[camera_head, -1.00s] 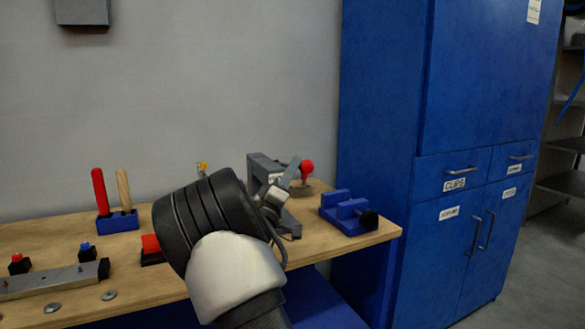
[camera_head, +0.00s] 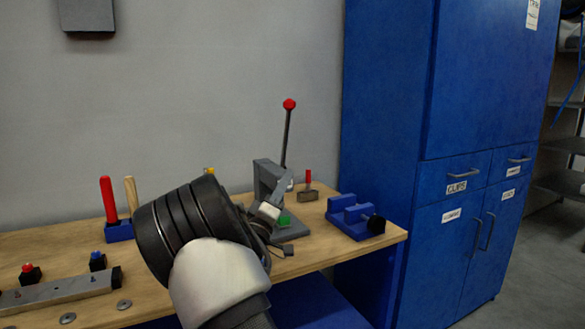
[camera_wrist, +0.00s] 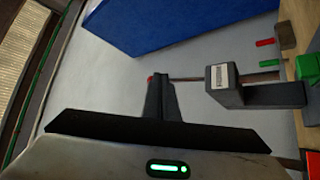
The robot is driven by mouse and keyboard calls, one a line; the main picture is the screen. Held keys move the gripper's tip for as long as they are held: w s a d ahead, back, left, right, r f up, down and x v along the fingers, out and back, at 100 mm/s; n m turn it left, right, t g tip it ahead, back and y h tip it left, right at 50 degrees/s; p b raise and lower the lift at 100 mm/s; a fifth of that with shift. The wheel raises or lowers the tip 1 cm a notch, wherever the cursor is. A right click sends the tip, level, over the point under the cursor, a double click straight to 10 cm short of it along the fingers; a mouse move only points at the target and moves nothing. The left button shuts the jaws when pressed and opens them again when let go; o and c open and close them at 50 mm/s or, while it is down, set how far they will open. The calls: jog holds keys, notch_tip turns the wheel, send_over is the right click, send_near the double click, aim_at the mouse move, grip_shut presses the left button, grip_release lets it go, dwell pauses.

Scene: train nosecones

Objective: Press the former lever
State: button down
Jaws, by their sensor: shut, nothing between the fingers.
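The former (camera_head: 268,180) is a grey press on the bench, partly hidden behind my arm in the head view. Its lever (camera_head: 287,135) stands nearly upright with a red ball knob (camera_head: 289,104) on top. In the wrist view the former (camera_wrist: 255,92) carries a white label, and the lever rod (camera_wrist: 188,79) runs from it to my fingers. My gripper (camera_wrist: 161,80) is shut and empty. A bit of the red knob (camera_wrist: 150,78) shows at the fingertips, the rest hidden behind them. I cannot tell whether they touch.
A blue vise (camera_head: 354,215) stands on the bench right of the former, with a red-handled tool (camera_head: 308,185) behind. A tall blue cabinet (camera_head: 385,130) bounds the right side. A holder (camera_head: 118,230) with two handles and a metal bar (camera_head: 55,290) lie left.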

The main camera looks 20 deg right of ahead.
jog(key=shift+w+f+v, duration=0.15)
jog(key=shift+w+v, duration=0.05)
jog(key=shift+v, duration=0.8)
jog(key=shift+w+f+v, duration=0.1)
jog(key=shift+w+v, duration=0.1)
jog(key=shift+v, duration=0.8)
jog(key=shift+a, duration=0.1)
